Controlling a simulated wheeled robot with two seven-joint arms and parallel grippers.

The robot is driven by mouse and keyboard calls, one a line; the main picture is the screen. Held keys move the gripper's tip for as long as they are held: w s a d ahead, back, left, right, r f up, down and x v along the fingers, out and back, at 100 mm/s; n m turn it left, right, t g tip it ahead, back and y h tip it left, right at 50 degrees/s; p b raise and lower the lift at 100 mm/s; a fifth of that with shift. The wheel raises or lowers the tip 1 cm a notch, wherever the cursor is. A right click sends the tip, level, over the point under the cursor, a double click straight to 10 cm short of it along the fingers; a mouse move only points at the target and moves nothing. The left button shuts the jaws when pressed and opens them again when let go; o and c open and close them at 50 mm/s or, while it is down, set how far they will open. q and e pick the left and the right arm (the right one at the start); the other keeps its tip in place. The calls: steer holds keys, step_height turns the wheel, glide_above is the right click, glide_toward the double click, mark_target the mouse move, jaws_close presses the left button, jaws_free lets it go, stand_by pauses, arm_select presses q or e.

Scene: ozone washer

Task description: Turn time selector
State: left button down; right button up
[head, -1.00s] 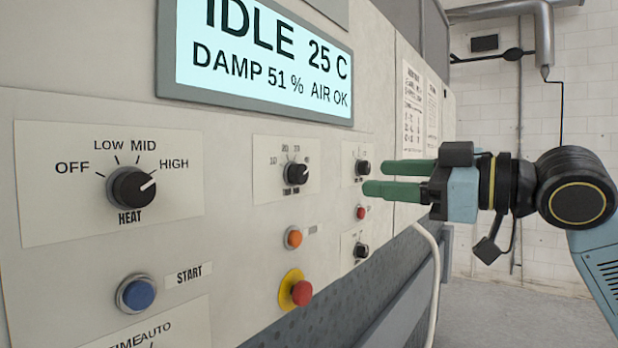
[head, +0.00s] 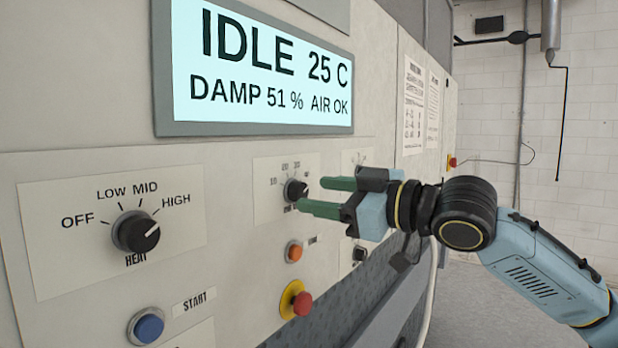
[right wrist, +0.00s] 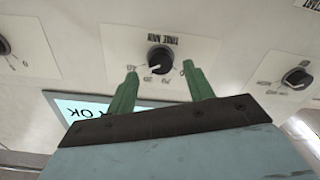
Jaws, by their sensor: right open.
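The time selector is a black knob (head: 296,190) with a white pointer line on a pale label plate, right of the heat knob. In the right wrist view the same knob (right wrist: 160,60) sits on a plate marked "TIME MIN", just beyond and between my two green fingertips. My right gripper (head: 312,195) is open and empty, its fingers pointing at the panel close to the knob. The right wrist view shows the fingers (right wrist: 160,75) spread apart, one either side of the knob's line. Whether they touch it cannot be told. My left gripper is not in view.
The heat knob (head: 136,232) and blue start button (head: 147,327) are at left. Below the selector are an orange button (head: 295,251) and a red stop button on yellow (head: 300,302). The display (head: 262,72) is above. Another knob (right wrist: 297,78) sits beside the selector.

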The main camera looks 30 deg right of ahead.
mark_target(303, 192)
steer(key=shift+p+x, duration=0.65)
steer(key=shift+x, duration=0.95)
steer(key=c, duration=1)
